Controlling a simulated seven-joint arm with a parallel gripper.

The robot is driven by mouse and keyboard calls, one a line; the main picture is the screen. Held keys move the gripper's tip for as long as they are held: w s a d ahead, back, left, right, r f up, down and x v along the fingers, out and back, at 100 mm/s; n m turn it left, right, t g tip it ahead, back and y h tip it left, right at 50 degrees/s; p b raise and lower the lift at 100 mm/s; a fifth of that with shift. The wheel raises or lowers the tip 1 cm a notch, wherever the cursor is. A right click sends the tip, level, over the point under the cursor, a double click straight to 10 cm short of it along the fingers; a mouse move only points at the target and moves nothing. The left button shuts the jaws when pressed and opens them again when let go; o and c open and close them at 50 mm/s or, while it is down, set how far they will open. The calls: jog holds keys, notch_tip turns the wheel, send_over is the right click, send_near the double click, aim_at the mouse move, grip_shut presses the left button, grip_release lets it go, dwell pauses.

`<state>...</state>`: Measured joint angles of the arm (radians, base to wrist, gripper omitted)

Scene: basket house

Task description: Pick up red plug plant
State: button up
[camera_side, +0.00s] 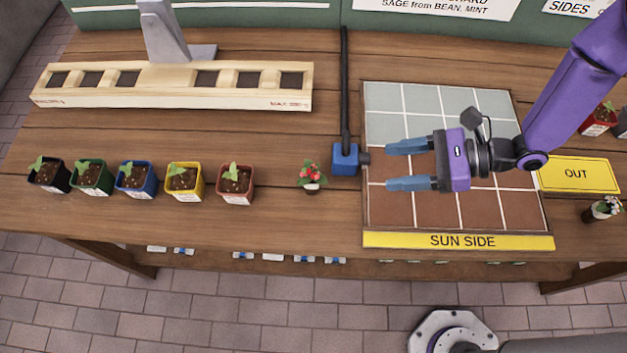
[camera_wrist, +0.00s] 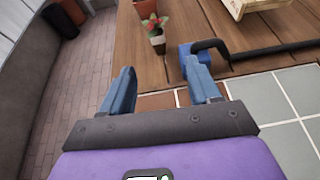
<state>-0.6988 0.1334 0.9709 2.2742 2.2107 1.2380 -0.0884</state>
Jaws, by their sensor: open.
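The red plug plant (camera_side: 312,174), a small plant with red blooms, green leaves and a small dark plug, stands upright on the wooden table, left of the blue block. My gripper (camera_side: 389,166) is open and empty, with blue fingers pointing left over the tiled board. It is right of the plant and apart from it. In the wrist view my gripper (camera_wrist: 160,68) has its two fingers spread.
A blue block (camera_side: 345,160) with a black rod lies between plant and gripper. Several potted seedlings, the nearest in a red pot (camera_side: 236,181), stand in a row at left. A wooden planter tray (camera_side: 170,97) is behind. The tiled board (camera_side: 510,200) has a yellow SUN SIDE strip.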

aim_at(316, 177)
jog(key=x, duration=1.1)
jog(key=shift+a, duration=0.25)
jog(key=shift+s+x, duration=0.2)
jog(key=shift+x, duration=2.4)
jog(key=shift+r, duration=0.1)
jog(key=c, duration=1)
